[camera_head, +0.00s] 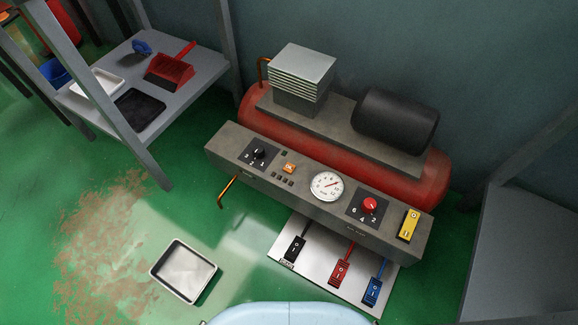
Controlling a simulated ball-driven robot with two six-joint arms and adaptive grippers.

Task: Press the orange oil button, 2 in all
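The orange oil button (289,168) sits on the sloped face of the grey control panel (222,141). It lies between a black rotary knob (259,153) on the left and a round white gauge (327,186) on the right. Its face shows light lettering too small to read for sure. I cannot tell from this view whether it is pressed in. Nothing covers it. Neither of my grippers shows in the head view.
Behind the panel is a red tank (250,104) with a black motor (396,122). The panel also carries a red knob (370,204) and a yellow switch (409,225). Red, black and blue switches lie on a plate (318,277) below. A white tray (184,271) lies on the floor.

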